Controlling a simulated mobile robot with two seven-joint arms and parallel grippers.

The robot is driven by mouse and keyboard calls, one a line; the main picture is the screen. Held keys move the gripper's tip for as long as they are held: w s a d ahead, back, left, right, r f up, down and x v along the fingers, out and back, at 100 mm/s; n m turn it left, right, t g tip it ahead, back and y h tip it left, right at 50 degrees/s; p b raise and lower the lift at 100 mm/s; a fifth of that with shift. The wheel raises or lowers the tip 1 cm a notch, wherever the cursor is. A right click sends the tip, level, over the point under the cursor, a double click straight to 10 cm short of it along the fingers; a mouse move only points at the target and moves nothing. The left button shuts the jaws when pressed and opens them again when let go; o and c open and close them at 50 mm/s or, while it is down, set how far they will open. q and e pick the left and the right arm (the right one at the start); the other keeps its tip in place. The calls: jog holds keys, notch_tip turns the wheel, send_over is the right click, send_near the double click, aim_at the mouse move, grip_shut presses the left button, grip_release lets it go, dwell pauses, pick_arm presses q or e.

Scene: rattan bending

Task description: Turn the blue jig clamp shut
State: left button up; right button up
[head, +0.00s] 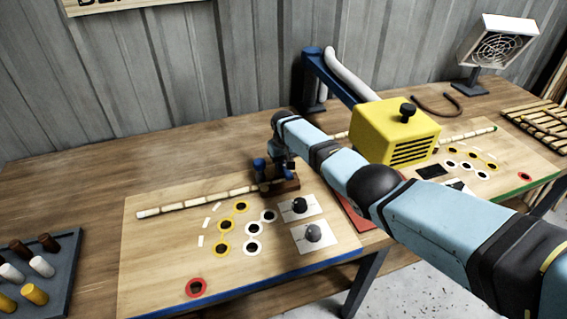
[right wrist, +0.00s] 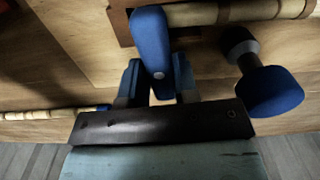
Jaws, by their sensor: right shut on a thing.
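The blue jig clamp is a brown block (head: 284,187) with blue fittings on the blue-edged half of the board. Its blue lever (right wrist: 150,38) shows in the right wrist view, pointing up the picture beside the pole. My right gripper (head: 284,162) reaches down to the block from the right. In the right wrist view my right gripper (right wrist: 157,78) is shut on the lower part of the lever, a finger on either side. A round blue knob (right wrist: 272,92) stands to its right, apart from the fingers. A segmented pale rattan pole (head: 190,204) runs through the block.
A yellow heater box (head: 396,132) stands right of the clamp, with a blue post (head: 312,80) behind. Dark knobs (head: 313,233) sit on white plates nearby. A tray of pegs (head: 66,275) is at left. Bare table lies behind the board at left.

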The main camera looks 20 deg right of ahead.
aim_at(284, 164)
jog(key=shift+w+r+m, duration=0.1)
jog(key=shift+r+m, duration=0.05)
jog(key=shift+m, duration=0.25)
jog(key=o, duration=0.9)
notch_tip(284, 164, up, 14)
jog(key=shift+f+p, duration=0.1)
jog(key=shift+p, duration=0.65)
jog(key=shift+f, duration=0.1)
